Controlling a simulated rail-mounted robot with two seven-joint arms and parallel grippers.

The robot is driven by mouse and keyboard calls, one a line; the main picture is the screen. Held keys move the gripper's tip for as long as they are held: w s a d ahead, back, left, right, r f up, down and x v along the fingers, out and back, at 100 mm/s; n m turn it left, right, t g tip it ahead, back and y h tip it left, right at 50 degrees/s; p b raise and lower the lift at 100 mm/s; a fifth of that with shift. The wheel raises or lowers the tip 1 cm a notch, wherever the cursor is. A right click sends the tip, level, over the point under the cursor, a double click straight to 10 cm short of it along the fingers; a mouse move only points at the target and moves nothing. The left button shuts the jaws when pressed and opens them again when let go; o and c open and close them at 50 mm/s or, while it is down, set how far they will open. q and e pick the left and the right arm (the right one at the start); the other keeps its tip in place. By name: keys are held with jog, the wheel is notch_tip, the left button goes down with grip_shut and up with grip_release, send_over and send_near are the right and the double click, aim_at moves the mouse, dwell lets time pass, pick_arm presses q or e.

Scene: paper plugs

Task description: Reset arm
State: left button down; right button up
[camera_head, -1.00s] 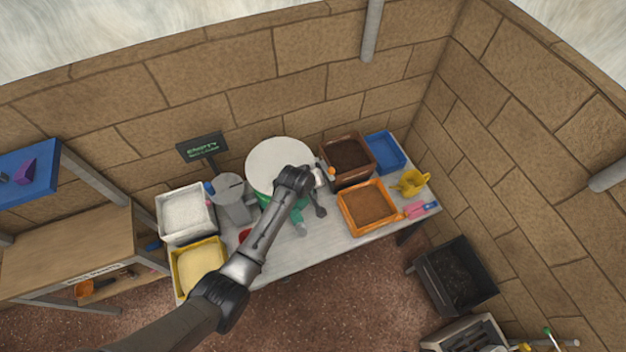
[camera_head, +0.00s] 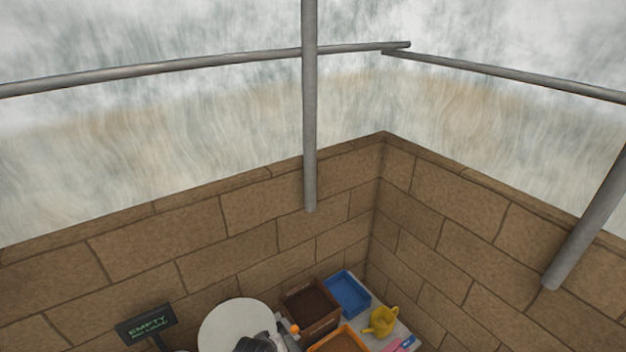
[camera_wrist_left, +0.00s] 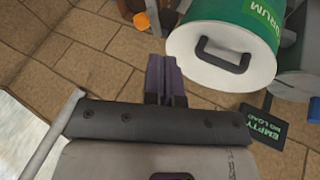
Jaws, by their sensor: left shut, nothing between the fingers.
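My left gripper (camera_wrist_left: 163,78) shows in the left wrist view with its two dark fingers together and nothing between them. In the head view only a dark piece of my left arm (camera_head: 258,344) shows at the bottom edge, in front of the drum's round white lid (camera_head: 232,320). The fingertips cannot be made out there. My right gripper is in neither view.
On the table's visible corner are a brown box (camera_head: 310,306), a blue tray (camera_head: 347,291), an orange tray (camera_head: 340,341) and a yellow watering can (camera_head: 382,320). A dark "EMPTY" sign (camera_head: 146,323) stands left of the drum. Brick walls (camera_head: 250,240) stand behind.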

pick_arm(q)
notch_tip(320, 180, up, 15)
jog(key=s+a+m+t, duration=0.1)
jog(key=s+a+m, duration=0.15)
jog(key=m, duration=0.45)
jog(key=s+a+r+t+y, duration=0.1)
jog(key=s+a+r, duration=0.15)
jog(key=s, duration=0.45)
jog(key=s+a+f+g, duration=0.1)
jog(key=s+f, duration=0.3)
jog(key=s, duration=0.6)
jog(key=s+f+g, duration=0.2)
jog(key=s+f, duration=0.1)
jog(key=s, duration=0.6)
jog(key=s+a+f+m+g, duration=0.1)
jog(key=s+f, duration=0.3)
jog(key=s, duration=0.6)
jog(key=shift+s+a+f+g+y, duration=0.3)
jog(key=shift+a+g, duration=0.05)
jog(key=shift+g, duration=0.15)
